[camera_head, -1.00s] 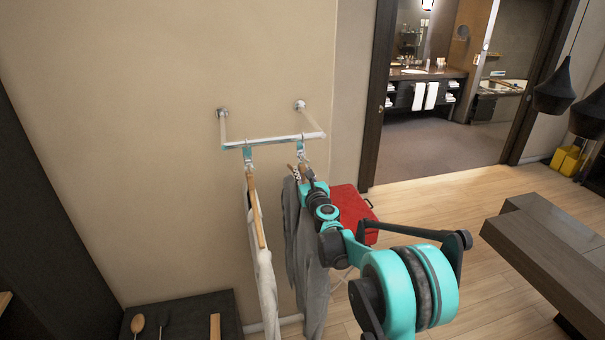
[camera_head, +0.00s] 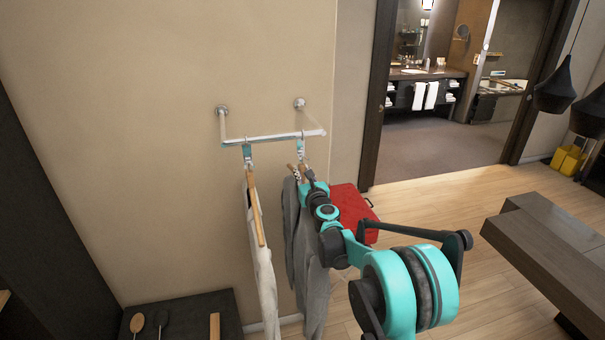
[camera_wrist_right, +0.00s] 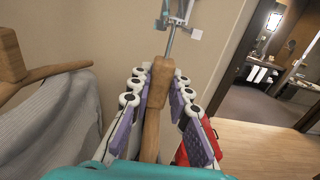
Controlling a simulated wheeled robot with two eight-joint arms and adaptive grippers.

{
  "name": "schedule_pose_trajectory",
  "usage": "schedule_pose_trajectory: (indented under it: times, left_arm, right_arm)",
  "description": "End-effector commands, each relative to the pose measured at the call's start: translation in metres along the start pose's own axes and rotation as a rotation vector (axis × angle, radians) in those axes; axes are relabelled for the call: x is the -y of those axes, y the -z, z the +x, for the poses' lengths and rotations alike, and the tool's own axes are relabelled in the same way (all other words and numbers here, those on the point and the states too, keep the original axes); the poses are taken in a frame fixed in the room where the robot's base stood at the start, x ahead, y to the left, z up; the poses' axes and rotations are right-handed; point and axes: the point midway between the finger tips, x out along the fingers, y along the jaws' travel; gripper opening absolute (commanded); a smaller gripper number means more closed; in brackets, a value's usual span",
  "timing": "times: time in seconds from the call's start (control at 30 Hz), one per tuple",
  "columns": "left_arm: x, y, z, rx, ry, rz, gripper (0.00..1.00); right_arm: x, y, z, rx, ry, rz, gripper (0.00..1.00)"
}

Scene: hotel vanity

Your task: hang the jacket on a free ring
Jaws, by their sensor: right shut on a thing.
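The grey jacket (camera_head: 312,265) hangs from a wooden hanger below the right end of the wall rail (camera_head: 270,139). My right gripper (camera_head: 306,180) is at the top of this hanger. In the right wrist view, my right gripper (camera_wrist_right: 157,82) is shut on the hanger's wooden neck (camera_wrist_right: 157,85). The hanger's metal hook (camera_wrist_right: 171,42) reaches up to the right ring fitting (camera_head: 301,147). I cannot tell whether the hook sits in the ring. A white garment (camera_head: 263,275) on another wooden hanger (camera_head: 256,210) hangs under the left ring fitting (camera_head: 248,155). My left gripper is not in view.
A dark bench (camera_head: 190,308) with brushes stands below the rail at the left. A red case (camera_head: 354,207) is on the floor behind my right arm. A dark wooden table (camera_head: 550,245) is at the right. The floor between is open.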

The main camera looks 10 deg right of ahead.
Motion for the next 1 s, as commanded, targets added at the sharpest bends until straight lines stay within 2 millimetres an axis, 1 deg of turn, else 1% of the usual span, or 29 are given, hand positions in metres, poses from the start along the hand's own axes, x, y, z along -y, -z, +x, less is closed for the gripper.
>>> schedule_pose_trajectory:
  times: [0.03,0.1,0.37,0.47,0.57,0.9,1.0]
  left_arm:
    - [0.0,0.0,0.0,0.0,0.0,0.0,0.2]
    - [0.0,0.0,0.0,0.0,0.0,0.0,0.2]
    - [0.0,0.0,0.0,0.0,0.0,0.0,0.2]
    - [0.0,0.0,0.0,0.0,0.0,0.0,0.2]
    - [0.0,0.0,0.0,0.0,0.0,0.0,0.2]
    - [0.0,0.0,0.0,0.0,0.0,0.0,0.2]
    - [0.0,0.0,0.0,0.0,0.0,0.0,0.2]
  right_arm:
    - [0.0,-0.001,0.0,0.0,0.0,0.0,0.26]
    - [0.0,0.0,0.0,0.0,0.0,0.0,0.42]
    - [0.0,0.001,0.0,0.0,0.0,0.0,0.42]
    - [0.0,0.0,-0.004,0.0,0.0,0.0,0.42]
    - [0.0,0.0,-0.016,0.0,0.0,0.0,0.42]
    - [0.0,0.0,-0.088,0.0,0.0,0.0,0.42]
    - [0.0,0.0,-0.104,0.0,0.0,0.0,0.42]
